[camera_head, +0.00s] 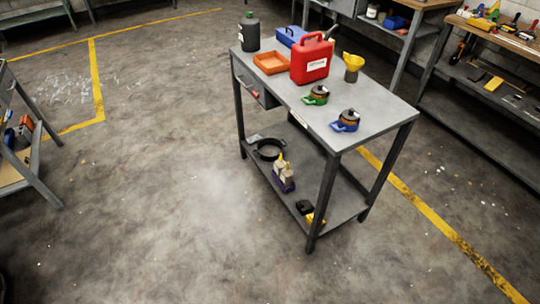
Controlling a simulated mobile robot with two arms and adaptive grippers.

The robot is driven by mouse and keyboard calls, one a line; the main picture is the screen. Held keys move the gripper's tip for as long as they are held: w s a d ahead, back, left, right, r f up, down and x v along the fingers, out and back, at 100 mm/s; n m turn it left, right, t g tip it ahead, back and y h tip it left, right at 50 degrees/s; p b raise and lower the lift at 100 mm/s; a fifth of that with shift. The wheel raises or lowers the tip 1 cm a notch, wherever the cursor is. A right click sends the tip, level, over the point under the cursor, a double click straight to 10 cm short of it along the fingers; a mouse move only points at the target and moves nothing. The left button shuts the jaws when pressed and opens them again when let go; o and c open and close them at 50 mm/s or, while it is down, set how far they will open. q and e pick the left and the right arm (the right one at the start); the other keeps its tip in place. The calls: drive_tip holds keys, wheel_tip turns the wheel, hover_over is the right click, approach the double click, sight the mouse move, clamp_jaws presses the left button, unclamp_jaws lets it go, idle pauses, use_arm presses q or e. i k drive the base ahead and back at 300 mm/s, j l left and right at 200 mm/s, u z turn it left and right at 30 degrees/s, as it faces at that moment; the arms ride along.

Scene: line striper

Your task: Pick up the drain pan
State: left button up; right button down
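A dark, round, shallow pan (269,150) that looks like the drain pan sits on the lower shelf of the grey metal workbench (375,115), near the shelf's far left end. Part of it lies under the tabletop's overhang. An orange open rectangular tray (271,63) stands on the tabletop at the far left. Neither of my grippers shows in the head view.
The tabletop holds a red jerry can (312,60), a dark canister (249,33), a yellow funnel (353,66) and small green and blue items. Purple-based bottles (284,175) stand near the pan. Open floor (160,200) lies left and front.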

sight(269, 150)
drive_tip(key=i+j+z, duration=0.15)
drive_tip(key=z, duration=0.75)
drive_tip(key=i+j+z, duration=0.25)
drive_tip(key=j, duration=0.25)
drive_tip(key=i+j+z, duration=0.1)
drive_tip(key=j+z, duration=0.15)
drive_tip(key=j, duration=0.2)
drive_tip(key=i+j+z, duration=0.25)
drive_tip(key=j, duration=0.3)
drive_tip(key=j+z, duration=0.25)
drive_tip(key=j, duration=0.3)
drive_tip(key=i+j, duration=0.1)
drive_tip(key=j, duration=2.2)
drive_tip(key=i+z, duration=0.05)
